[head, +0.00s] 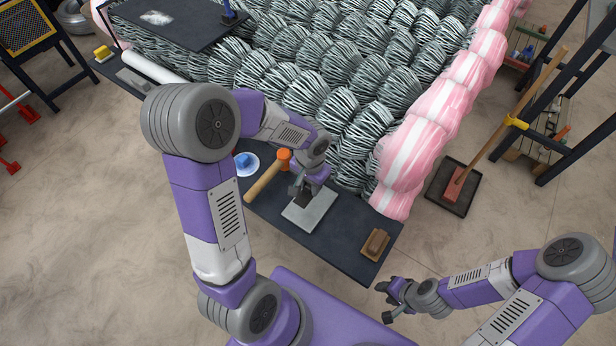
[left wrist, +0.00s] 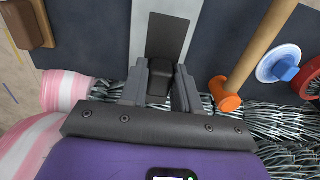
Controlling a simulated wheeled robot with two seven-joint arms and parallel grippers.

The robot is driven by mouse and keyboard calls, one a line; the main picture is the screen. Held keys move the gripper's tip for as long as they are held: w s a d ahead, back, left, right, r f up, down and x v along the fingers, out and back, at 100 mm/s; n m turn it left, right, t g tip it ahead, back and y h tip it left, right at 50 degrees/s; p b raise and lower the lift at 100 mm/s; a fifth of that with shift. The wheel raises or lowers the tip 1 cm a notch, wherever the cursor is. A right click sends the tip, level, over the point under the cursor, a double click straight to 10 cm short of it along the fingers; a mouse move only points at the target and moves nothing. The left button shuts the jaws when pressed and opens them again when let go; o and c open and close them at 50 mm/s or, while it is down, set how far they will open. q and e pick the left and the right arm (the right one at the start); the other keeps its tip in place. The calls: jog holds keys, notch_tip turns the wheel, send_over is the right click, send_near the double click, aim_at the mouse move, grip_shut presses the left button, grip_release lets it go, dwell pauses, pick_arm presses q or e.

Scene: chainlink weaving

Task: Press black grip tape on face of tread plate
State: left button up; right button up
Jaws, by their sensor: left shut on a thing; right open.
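The tread plate (head: 310,212) is a light grey slab lying flat on the dark bench; it also shows in the left wrist view (left wrist: 141,35). The black grip tape (left wrist: 168,36) is a dark rectangle over the plate's face, its near end at a black block between my left fingers. My left gripper (head: 302,191) is over the plate's upper part, shut on this black piece (left wrist: 160,76). I cannot tell whether the tape touches the plate. My right gripper (head: 387,301) is open and empty, off the bench's front right corner.
A mallet with an orange head (head: 284,157) lies left of the plate, near a white dish with a blue piece (head: 243,161). A brown block (head: 375,243) sits at the bench's right end. Wire coils (head: 340,105) and a pink-and-white roll (head: 412,160) stand behind.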

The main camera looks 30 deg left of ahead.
pick_arm(q)
jog(key=shift+a+f, duration=0.1)
jog(key=shift+f, duration=0.05)
notch_tip(320, 180, down, 8)
jog(key=b, duration=0.7)
jog(key=shift+f+b, duration=0.1)
jog(key=shift+b, duration=0.2)
jog(key=shift+f, duration=0.15)
dwell(0.4)
jog(key=o, duration=1.1)
notch_tip(320, 180, up, 8)
jog(key=p, duration=0.3)
jog(key=shift+f, duration=0.15)
